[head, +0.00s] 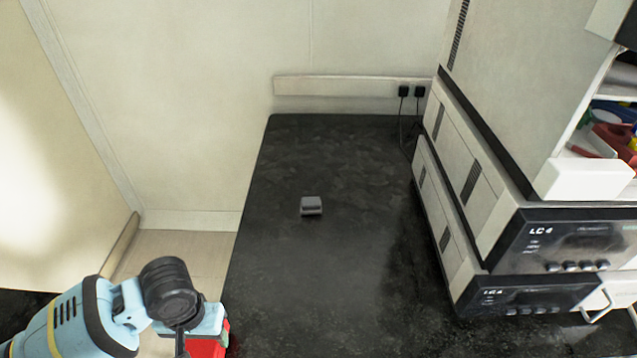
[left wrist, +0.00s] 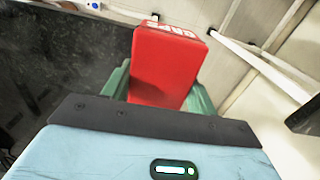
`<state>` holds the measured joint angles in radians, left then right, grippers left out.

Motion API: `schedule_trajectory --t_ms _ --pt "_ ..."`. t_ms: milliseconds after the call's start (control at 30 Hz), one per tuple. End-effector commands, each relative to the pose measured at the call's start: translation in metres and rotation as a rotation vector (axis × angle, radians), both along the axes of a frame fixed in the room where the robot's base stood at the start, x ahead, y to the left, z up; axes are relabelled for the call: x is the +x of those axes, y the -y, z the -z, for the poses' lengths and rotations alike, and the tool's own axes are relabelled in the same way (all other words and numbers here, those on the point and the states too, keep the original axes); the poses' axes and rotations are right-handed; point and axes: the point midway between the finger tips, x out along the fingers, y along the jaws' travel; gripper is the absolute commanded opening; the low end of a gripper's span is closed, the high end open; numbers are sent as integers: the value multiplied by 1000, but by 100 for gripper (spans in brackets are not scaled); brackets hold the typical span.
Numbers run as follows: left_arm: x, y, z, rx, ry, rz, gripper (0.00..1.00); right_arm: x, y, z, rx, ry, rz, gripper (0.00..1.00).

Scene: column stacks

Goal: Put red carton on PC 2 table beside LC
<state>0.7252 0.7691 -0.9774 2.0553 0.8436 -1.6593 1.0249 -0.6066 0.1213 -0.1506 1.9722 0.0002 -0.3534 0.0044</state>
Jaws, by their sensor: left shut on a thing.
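The red carton (left wrist: 166,66) stands out in the left wrist view, with white lettering near its far end. My left gripper (left wrist: 160,95) is shut on it, with a green finger on each side. In the head view a part of the red carton (head: 206,346) shows at the bottom edge, below my left gripper (head: 215,338), beside the left edge of the dark table (head: 330,270). The LC (head: 560,240) is a stack of light grey units with black front panels, at the right of the table. My right gripper is not in view.
A small grey block (head: 311,206) lies on the table left of the LC. The tabletop around it is mostly clear. Black plugs (head: 411,91) with cables are on the wall strip behind. A shelf (head: 620,95) with coloured items is at the far right.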

Motion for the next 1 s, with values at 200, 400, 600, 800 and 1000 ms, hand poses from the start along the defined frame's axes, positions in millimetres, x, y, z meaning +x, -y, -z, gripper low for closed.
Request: schedule_trajectory --t_ms 200,400,600,800,1000 --pt "2 11 1 -7 -3 0 32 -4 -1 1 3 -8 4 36" --pt "15 71 3 -28 -15 -3 32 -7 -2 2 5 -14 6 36" --pt "23 154 -6 -29 -19 9 32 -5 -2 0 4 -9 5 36" --pt "21 216 -21 -14 -8 27 32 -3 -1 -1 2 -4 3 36" --pt "19 241 -28 -1 1 34 32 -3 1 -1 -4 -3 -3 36"
